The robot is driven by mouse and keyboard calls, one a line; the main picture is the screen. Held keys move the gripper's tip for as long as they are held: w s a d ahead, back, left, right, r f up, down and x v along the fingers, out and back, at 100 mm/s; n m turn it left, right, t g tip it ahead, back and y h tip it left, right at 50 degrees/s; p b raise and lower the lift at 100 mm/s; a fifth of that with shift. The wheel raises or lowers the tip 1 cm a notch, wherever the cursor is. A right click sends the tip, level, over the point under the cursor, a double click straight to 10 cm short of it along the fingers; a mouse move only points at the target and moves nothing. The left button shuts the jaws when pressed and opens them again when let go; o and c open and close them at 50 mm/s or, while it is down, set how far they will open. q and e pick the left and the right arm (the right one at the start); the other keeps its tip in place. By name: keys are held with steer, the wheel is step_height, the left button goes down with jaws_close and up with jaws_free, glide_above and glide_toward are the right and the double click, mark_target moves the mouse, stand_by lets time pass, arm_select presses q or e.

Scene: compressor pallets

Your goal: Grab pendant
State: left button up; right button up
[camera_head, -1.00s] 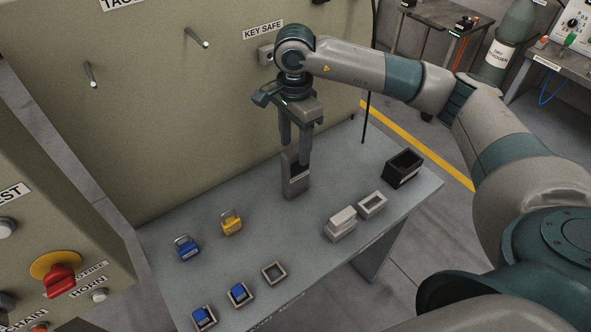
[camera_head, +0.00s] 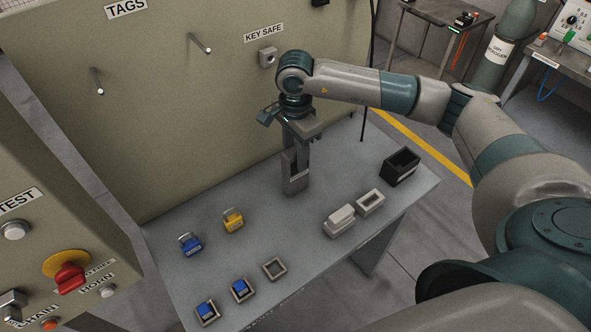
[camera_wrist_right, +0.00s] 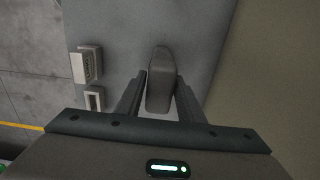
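A grey upright block with a small label, which looks like the pendant (camera_head: 296,182), stands on the grey table near the panel wall. My right gripper (camera_head: 297,158) points down over its top. In the right wrist view the dark grey rounded pendant (camera_wrist_right: 160,70) lies between the two fingers (camera_wrist_right: 161,82), one on each side. The fingers look spread around it, with narrow gaps; I cannot make out firm contact. My left gripper is not in view.
On the table (camera_head: 215,265) are a blue padlock (camera_head: 191,245), a yellow padlock (camera_head: 233,221), small square holders (camera_head: 274,269), a pale block (camera_head: 339,221) and a black open box (camera_head: 401,167). The panel wall (camera_head: 180,120) rises close behind the right gripper.

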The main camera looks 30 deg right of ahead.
mark_target(295, 149)
jaws_close()
steer(key=shift+r, duration=0.15)
steer(key=shift+w+r+b, duration=0.1)
steer(key=shift+r+b, duration=0.45)
steer(key=shift+b, duration=0.05)
step_height(295, 149, up, 2)
steer(key=shift+r+b, duration=0.1)
steer(key=shift+b, duration=0.65)
steer(key=s+d+r+b, duration=0.4)
steer(key=s+d+r, duration=0.3)
steer(key=s+d, duration=0.1)
steer(key=shift+s+r+b, duration=0.25)
steer(key=shift+s+b, duration=0.15)
steer(key=shift+s, duration=0.05)
steer(key=shift+a, duration=0.1)
